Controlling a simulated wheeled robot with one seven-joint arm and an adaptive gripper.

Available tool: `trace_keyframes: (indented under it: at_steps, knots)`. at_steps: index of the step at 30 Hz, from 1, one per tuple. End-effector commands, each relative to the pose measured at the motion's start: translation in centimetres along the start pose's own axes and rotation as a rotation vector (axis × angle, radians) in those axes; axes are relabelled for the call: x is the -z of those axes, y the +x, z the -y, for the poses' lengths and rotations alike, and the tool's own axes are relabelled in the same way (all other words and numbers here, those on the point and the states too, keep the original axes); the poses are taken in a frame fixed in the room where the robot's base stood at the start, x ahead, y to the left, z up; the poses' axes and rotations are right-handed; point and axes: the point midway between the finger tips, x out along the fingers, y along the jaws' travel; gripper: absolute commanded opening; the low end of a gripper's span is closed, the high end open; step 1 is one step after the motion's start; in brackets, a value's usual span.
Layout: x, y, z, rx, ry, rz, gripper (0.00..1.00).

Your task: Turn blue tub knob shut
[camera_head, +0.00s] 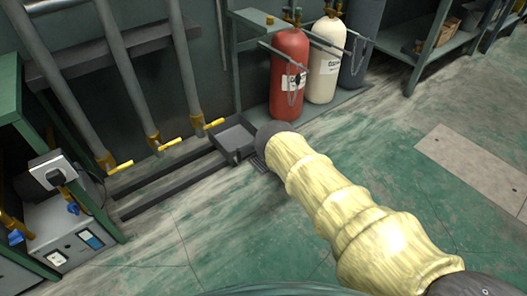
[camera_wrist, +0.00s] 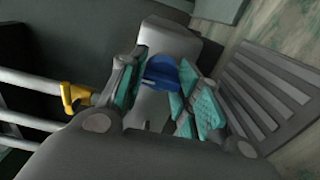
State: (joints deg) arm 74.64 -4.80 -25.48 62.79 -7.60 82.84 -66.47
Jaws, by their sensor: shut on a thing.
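The blue knob (camera_wrist: 163,72) shows in the wrist view between the teal-padded fingers of my gripper (camera_wrist: 158,88). My gripper is shut on the knob, with a pad on either side of it. The lower part of the knob and its stem are hard to make out. In the head view the grey tub (camera_head: 236,136) sits on the floor by the wall, beside the dark end of my arm. The knob and my fingers are hidden there behind my arm.
Yellow-handled valves (camera_head: 170,144) end the wall pipes left of the tub. A red cylinder (camera_head: 289,75) and a white cylinder (camera_head: 326,62) stand behind it. A floor grate (camera_wrist: 268,92) lies right of my fingers. A machine (camera_head: 75,235) stands at left. Open floor lies right.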

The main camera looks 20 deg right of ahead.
Motion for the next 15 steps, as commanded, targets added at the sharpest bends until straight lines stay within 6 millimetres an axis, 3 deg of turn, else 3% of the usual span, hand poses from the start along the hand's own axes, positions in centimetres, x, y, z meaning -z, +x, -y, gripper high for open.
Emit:
trace_keyframes:
  at_steps: [7, 8, 9, 11, 15]
  knots:
    - [0.0, -0.16, 0.18, 0.003, 0.0, 0.0, 0.09]
    - [0.0, -0.16, 0.18, 0.003, 0.0, 0.0, 0.35]
    - [0.0, -0.15, 0.17, 0.003, 0.0, 0.0, 0.42]
    - [0.0, -0.13, 0.15, 0.003, 0.001, 0.0, 0.53]
    - [0.04, -0.06, 0.1, 0.002, 0.001, 0.0, 0.54]
